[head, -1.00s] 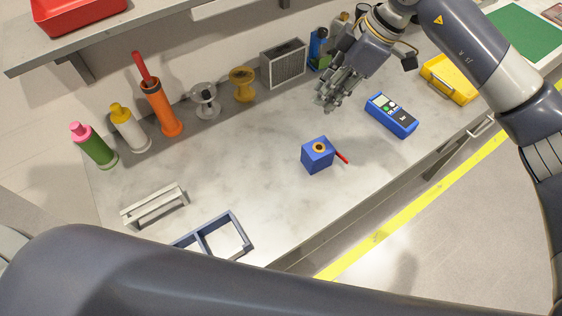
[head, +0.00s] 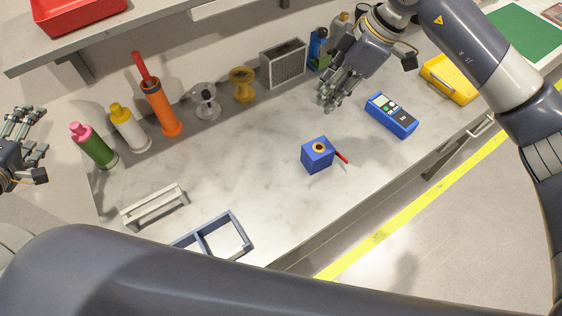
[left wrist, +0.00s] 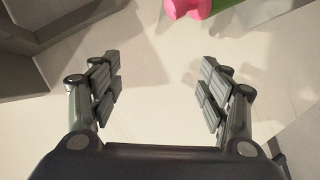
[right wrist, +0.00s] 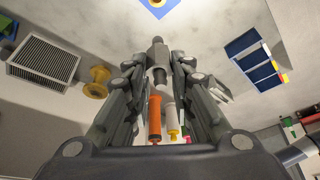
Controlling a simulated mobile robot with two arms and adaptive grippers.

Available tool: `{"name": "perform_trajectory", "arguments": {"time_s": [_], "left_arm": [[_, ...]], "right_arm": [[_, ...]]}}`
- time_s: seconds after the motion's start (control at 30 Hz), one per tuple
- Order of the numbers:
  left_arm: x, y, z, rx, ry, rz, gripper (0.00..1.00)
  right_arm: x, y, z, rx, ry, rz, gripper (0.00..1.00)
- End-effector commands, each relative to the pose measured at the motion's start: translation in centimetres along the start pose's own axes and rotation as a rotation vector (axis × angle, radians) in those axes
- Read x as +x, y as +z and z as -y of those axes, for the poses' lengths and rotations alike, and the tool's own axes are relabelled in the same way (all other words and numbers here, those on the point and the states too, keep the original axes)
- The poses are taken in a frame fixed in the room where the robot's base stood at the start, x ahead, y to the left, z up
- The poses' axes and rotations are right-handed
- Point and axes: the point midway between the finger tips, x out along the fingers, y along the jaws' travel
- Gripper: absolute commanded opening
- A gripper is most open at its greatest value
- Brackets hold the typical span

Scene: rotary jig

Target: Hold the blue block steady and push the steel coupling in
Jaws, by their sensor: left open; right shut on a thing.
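The blue block (head: 316,161) stands on the grey bench with a brass-coloured ring around a dark hole in its top and a red rod beside its right side. A corner of it shows at the top of the right wrist view (right wrist: 150,3). My right gripper (head: 329,103) is above the bench, behind the block and apart from it. It is shut on the steel coupling (right wrist: 158,58), a stepped grey cylinder between its fingers; the fingers hide its lower part. My left gripper (head: 33,136) is open and empty, left of the bench and far from the block; the left wrist view shows its spread fingers (left wrist: 160,90).
A blue meter (head: 391,115) and a yellow tray (head: 437,89) lie to the right of the block. A white rack (head: 153,208) and a blue-grey frame (head: 213,220) are at the front left. Bottles, spools and a grey box (head: 283,65) line the back. The bench middle is clear.

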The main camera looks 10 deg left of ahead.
Motion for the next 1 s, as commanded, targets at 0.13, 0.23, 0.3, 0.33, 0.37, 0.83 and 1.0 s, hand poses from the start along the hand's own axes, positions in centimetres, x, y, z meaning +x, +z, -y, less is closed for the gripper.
{"name": "perform_trajectory", "arguments": {"time_s": [0.13,0.23,0.3,0.33,0.37,0.83,1.0], "left_arm": [[-1.9,1.8,-5.9,-0.103,0.089,0.081,0.70],[-2.7,3.8,-9.2,-0.154,0.137,0.146,0.70],[-1.8,6.0,-10.3,-0.155,0.160,0.187,0.70],[-1.2,6.6,-10.4,-0.146,0.164,0.194,0.70],[-0.8,7.3,-10.6,-0.137,0.170,0.203,0.70],[5.1,23.0,-15.8,0.149,0.330,0.379,0.70],[5.4,29.3,-17.7,0.296,0.413,0.439,0.70]], "right_arm": [[0.0,0.0,0.0,0.000,0.000,0.000,0.00],[0.0,0.0,0.0,0.000,0.000,0.000,0.00],[0.0,0.0,0.0,0.000,0.000,0.000,0.00],[0.0,0.0,0.0,0.000,0.000,0.000,0.00],[0.0,0.0,0.0,0.000,0.000,0.000,0.00],[0.0,0.0,0.0,0.000,0.000,0.000,0.00],[0.0,0.0,0.0,0.000,0.000,0.000,0.00]]}}
